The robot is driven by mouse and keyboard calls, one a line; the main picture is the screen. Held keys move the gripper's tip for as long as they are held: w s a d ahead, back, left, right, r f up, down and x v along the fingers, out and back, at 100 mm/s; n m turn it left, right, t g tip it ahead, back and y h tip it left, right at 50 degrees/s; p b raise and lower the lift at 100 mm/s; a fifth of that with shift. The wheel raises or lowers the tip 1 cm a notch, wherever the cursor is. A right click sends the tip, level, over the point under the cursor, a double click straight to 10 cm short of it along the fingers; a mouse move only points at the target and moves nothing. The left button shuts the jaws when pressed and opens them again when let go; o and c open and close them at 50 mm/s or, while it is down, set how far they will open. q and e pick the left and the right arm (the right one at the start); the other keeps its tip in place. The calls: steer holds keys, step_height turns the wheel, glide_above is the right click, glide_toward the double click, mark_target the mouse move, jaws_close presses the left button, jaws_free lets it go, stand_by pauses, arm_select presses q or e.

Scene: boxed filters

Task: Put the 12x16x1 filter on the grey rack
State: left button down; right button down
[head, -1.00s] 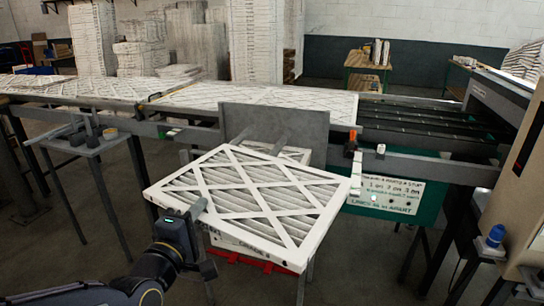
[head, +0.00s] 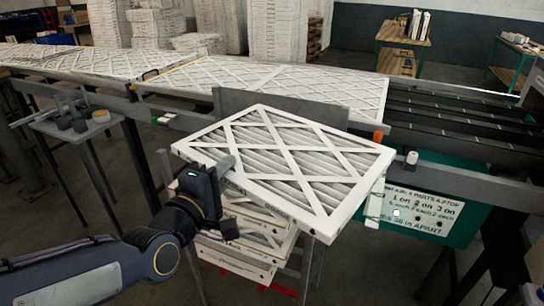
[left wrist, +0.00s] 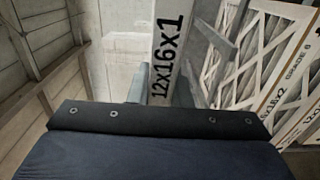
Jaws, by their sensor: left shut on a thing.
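My left gripper (head: 212,178) is shut on the near left edge of a flat white-framed pleated filter (head: 290,165). The filter is held roughly level, above and partly over a stack of filters (head: 245,243). In the left wrist view the held filter's edge (left wrist: 168,50) reads 12x16x1 and stands between the two fingers. A grey upright panel (head: 265,104) stands behind the held filter; the filter hides its lower part. I cannot tell whether this panel is part of the grey rack. My right gripper is not in view.
A conveyor (head: 440,140) with more filters runs behind. In the left wrist view, a box (left wrist: 270,60) marked 16x16x2 is at right.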

arm_select(q)
steer(key=w+a+f+p, duration=0.1)
steer(key=w+a+f, duration=0.4)
steer(key=w+f, duration=0.8)
steer(key=shift+w, duration=0.1)
steer(key=c, duration=1.3)
jaws_free()
